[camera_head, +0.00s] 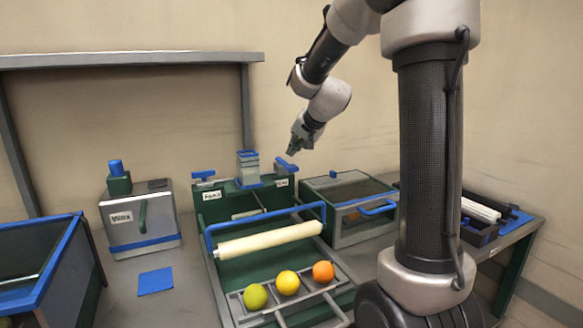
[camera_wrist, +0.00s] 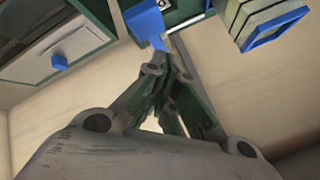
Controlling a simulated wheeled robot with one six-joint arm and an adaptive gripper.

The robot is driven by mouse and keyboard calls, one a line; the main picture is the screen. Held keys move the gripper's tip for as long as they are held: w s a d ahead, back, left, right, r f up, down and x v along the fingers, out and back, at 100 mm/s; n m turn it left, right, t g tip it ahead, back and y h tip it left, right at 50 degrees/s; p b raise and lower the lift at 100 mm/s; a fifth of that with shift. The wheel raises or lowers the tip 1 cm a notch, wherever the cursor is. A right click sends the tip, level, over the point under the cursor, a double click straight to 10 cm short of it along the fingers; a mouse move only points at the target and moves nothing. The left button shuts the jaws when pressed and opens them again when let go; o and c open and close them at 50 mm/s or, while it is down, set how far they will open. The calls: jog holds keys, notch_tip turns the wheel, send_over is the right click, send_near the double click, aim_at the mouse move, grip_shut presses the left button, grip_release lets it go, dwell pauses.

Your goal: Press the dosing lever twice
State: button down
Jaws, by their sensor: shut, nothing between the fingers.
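A blue lever (camera_head: 287,164) stands at the back right of the green machine (camera_head: 230,206), above a small label I cannot read. A second blue lever (camera_head: 203,175) stands at the back left over another label. I cannot tell from the labels which one is the dosing lever. My gripper (camera_head: 295,147) is shut and empty, pointing down just above the right lever. In the wrist view, the blue lever (camera_wrist: 147,22) lies right by the tips of my gripper (camera_wrist: 166,60). I cannot tell whether they touch.
A blue-trimmed stack (camera_head: 248,166) stands between the levers. In front are a cream roller (camera_head: 270,240) with a blue handle and a green (camera_head: 255,297), yellow (camera_head: 288,282) and orange fruit (camera_head: 323,271). A wax box (camera_head: 142,222) stands left, a lidded box (camera_head: 350,205) right.

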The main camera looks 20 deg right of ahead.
aim_at(294, 165)
jog(key=shift+f, duration=0.9)
jog(key=shift+f, duration=0.1)
dwell(0.8)
jog(key=shift+f, duration=0.3)
jog(key=shift+f, duration=1.4)
dwell(1.2)
jog(key=shift+r, duration=0.1)
dwell(0.5)
jog(key=shift+r, duration=1.75)
jog(key=shift+r, duration=2.5)
